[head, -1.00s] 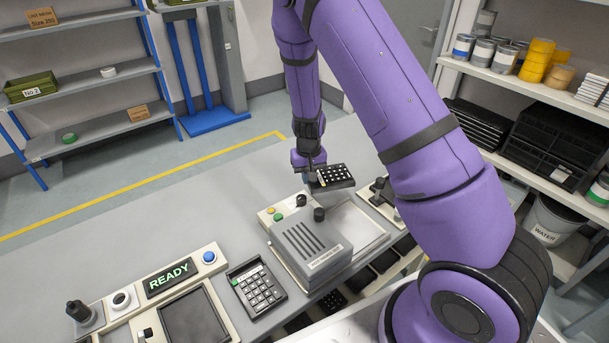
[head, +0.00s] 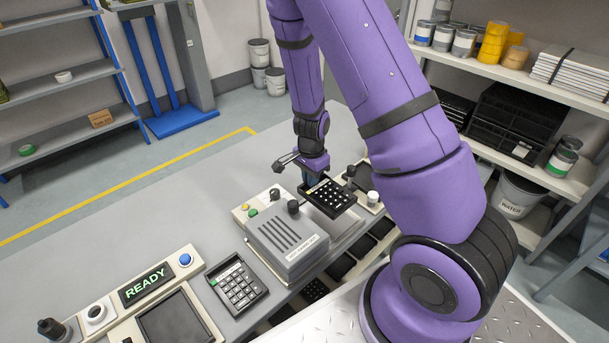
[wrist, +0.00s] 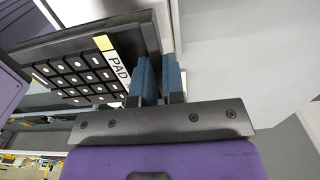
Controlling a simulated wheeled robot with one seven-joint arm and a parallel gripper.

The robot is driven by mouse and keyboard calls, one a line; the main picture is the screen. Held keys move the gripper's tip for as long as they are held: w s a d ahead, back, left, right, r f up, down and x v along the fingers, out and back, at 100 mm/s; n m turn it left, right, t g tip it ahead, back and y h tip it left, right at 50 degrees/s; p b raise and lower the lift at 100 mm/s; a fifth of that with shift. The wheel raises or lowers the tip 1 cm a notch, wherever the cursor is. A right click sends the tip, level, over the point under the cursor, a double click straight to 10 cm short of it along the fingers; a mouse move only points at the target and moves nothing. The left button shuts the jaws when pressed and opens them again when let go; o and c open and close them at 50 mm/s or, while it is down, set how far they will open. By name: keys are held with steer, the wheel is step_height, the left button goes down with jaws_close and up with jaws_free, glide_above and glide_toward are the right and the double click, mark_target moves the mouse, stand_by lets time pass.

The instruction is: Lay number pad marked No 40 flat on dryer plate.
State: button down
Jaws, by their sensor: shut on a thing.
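My gripper (head: 313,179) is shut on the edge of a dark number pad (head: 331,198) with rows of white-dotted keys. In the wrist view, the blue fingers (wrist: 160,80) grip the pad (wrist: 85,72) beside a yellow mark and a white label reading "PAD"; the rest of the label is hidden, so I cannot read a number. The pad is held out sideways in the air. The dryer, a grey box with dark slots (head: 287,238), stands below and left of it. The pale dryer plate (head: 342,240) lies right of the box, partly hidden under the pad.
A second keypad (head: 240,286) lies on the grey bench left of the dryer, beside a panel reading READY (head: 147,284). Black knobs and buttons stand behind the box. A small device with a black knob and white top (head: 372,197) stands right of the pad.

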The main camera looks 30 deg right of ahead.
steer(key=shift+f, duration=3.55)
steer(key=shift+f, duration=0.4)
steer(key=c, duration=1.1)
jaws_free()
steer(key=shift+r, duration=3.5)
